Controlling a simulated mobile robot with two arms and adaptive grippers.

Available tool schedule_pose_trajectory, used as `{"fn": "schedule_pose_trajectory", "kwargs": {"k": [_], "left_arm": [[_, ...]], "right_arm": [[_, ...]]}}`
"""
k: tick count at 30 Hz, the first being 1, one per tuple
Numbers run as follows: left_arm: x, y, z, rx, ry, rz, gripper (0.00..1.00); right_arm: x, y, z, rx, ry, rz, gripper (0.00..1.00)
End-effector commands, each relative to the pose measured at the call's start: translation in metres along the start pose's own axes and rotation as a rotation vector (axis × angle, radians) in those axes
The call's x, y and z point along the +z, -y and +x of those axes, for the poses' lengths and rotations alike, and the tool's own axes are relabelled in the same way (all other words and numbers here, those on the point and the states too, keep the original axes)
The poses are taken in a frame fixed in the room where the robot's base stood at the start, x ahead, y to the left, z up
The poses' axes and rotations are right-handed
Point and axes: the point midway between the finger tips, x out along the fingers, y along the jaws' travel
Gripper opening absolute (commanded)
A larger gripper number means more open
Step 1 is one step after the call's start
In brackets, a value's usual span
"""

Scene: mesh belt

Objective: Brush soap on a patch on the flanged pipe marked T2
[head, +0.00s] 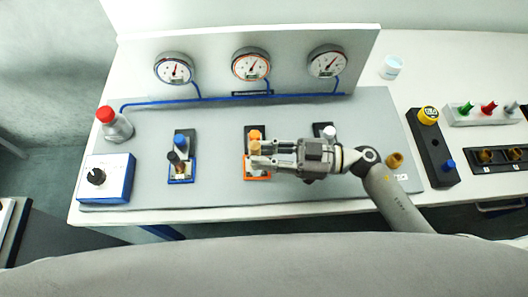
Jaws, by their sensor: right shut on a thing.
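No T2 mark is readable. My left gripper is out of view.
Three gauges (250,65) on the back panel join a blue line.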

Motion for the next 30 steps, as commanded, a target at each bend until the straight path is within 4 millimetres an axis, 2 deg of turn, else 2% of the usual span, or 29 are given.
{"fn": "schedule_pose_trajectory", "kwargs": {"k": [18,30], "left_arm": [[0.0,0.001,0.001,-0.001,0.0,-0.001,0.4],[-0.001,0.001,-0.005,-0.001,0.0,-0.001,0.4]], "right_arm": [[0.006,0.0,-0.001,0.0,0.0,0.0,0.0],[0.006,-0.002,-0.012,0.0,0.001,0.0,0.0]]}}
